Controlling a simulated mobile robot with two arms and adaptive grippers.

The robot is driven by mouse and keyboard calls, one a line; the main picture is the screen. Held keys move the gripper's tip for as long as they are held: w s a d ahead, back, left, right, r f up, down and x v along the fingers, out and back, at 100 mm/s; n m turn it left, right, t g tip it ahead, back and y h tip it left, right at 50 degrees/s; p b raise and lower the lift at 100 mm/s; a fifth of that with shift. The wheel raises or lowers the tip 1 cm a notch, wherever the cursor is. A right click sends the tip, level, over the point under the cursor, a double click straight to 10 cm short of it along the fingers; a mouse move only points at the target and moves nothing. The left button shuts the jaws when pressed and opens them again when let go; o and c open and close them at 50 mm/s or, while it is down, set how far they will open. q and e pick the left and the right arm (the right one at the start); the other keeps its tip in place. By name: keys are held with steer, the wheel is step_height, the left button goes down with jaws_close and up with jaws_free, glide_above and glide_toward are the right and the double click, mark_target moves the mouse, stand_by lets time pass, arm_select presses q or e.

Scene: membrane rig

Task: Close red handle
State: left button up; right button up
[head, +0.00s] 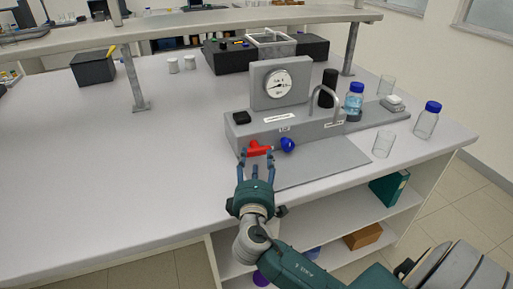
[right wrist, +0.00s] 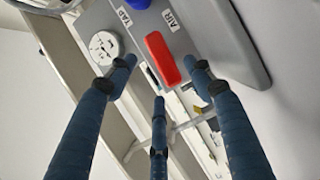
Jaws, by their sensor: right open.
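The red handle (head: 259,149) sits on the front face of the grey membrane rig (head: 300,133), left of a blue knob (head: 288,144). In the head view it lies roughly level, pointing left. My right gripper (head: 256,160) is open just in front of the red handle, with its fingers spread around it. In the right wrist view the red handle (right wrist: 162,58) lies between and beyond the open blue fingers (right wrist: 160,85), next to the AIR label. I cannot tell whether any finger touches it. My left gripper is not in view.
A round gauge (head: 278,84) stands on the rig. A blue-capped bottle (head: 427,119), a glass beaker (head: 383,144) and another blue-capped bottle (head: 354,98) stand to the right. A shelf post (head: 132,80) rises at left. The bench left of the rig is clear.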

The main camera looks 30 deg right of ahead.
mark_target(256, 152)
steer(key=x, duration=0.4)
steer(key=shift+w+d+p, duration=0.1)
steer(key=shift+w+p, duration=0.15)
steer(key=shift+p, duration=0.05)
steer(key=shift+w+d+f, duration=0.1)
steer(key=shift+w+d, duration=0.2)
steer(key=shift+w, duration=0.05)
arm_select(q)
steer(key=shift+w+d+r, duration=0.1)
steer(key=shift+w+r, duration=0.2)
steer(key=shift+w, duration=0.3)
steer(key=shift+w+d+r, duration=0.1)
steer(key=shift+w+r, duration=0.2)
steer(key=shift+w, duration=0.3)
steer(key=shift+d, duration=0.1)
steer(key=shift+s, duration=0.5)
arm_select(e)
steer(key=c, duration=1.2)
